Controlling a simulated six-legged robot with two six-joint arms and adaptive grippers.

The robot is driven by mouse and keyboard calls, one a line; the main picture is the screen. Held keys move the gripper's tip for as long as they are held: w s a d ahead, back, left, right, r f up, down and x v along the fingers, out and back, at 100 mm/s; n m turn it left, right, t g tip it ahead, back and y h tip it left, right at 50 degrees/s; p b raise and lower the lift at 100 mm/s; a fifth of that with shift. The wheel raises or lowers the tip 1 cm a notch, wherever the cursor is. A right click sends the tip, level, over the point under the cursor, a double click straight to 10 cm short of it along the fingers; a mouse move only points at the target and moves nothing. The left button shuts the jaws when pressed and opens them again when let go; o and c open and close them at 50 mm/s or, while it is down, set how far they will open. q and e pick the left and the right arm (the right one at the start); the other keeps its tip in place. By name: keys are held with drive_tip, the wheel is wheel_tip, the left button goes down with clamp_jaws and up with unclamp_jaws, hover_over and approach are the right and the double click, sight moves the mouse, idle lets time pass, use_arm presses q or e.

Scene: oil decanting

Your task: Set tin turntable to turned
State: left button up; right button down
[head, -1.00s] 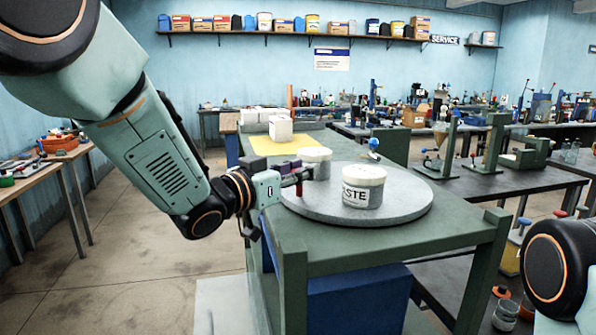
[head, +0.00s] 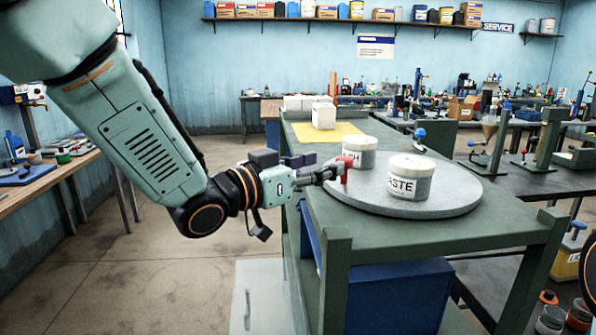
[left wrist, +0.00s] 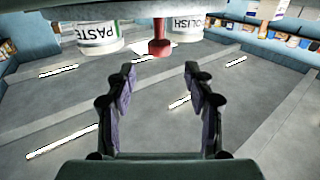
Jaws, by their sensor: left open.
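The tin turntable (head: 445,204) is a round grey disc on a green stand. It carries a white-lidded tin marked PASTE (head: 409,180) at the front and a POLISH tin (head: 360,154) behind. A red upright peg (head: 343,176) stands at its left edge. My left gripper (head: 331,173) is open and empty, level beside the peg on its left. In the left wrist view, the red peg (left wrist: 160,40) shows ahead of the open fingers (left wrist: 160,75), in line with the gap. The PASTE tin (left wrist: 98,36) and POLISH tin (left wrist: 187,27) flank it. My right gripper is not in view.
The green stand (head: 400,235) has a blue block (head: 400,295) under its top. A yellow sheet (head: 325,132) with white boxes (head: 323,115) lies behind the turntable. A dark bench with equipment stands to the right. The floor at left is clear.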

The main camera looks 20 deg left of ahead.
use_arm(q)
drive_tip(key=shift+v, duration=2.6)
drive_tip(key=shift+c, duration=0.2)
